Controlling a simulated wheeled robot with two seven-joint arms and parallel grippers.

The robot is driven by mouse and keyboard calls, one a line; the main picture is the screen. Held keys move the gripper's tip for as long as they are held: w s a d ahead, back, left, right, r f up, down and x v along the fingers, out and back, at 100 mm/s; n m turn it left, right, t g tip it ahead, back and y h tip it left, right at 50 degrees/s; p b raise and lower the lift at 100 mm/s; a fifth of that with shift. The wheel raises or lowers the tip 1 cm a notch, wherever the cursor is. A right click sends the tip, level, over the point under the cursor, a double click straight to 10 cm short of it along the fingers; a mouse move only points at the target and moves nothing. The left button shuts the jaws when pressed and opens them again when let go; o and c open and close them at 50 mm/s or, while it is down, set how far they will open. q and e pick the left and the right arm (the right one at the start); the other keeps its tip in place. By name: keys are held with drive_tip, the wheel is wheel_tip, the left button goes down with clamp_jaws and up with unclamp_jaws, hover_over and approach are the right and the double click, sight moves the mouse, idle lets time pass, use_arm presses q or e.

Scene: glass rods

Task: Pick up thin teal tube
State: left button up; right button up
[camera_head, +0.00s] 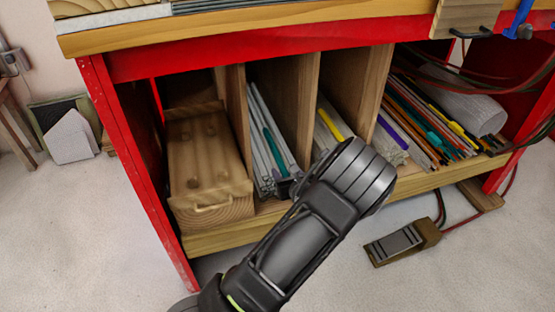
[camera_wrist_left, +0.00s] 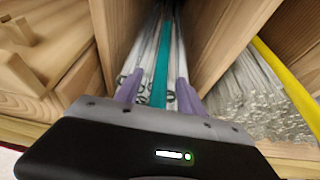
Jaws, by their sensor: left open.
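The thin teal tube (camera_head: 272,146) lies among clear glass rods (camera_head: 258,150) in a narrow wooden compartment of the shelf under the table. In the left wrist view the teal tube (camera_wrist_left: 161,72) runs away from the camera between the two purple fingers. My left gripper (camera_wrist_left: 157,88) is open, with one finger on each side of the tube. Contact with the tube cannot be made out. In the head view the left gripper (camera_head: 285,186) is at the compartment's front, partly hidden by my wrist. My right gripper is not in view.
Wooden dividers (camera_head: 302,105) stand close on both sides of the compartment. A wooden box (camera_head: 208,150) is to the left. The compartment to the right holds clear rods and a yellow tube (camera_head: 331,125). Several coloured rods (camera_head: 430,120) lie farther right. A pedal (camera_head: 402,243) is on the floor.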

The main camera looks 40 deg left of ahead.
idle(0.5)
use_arm(q)
clamp_jaws()
idle(0.3)
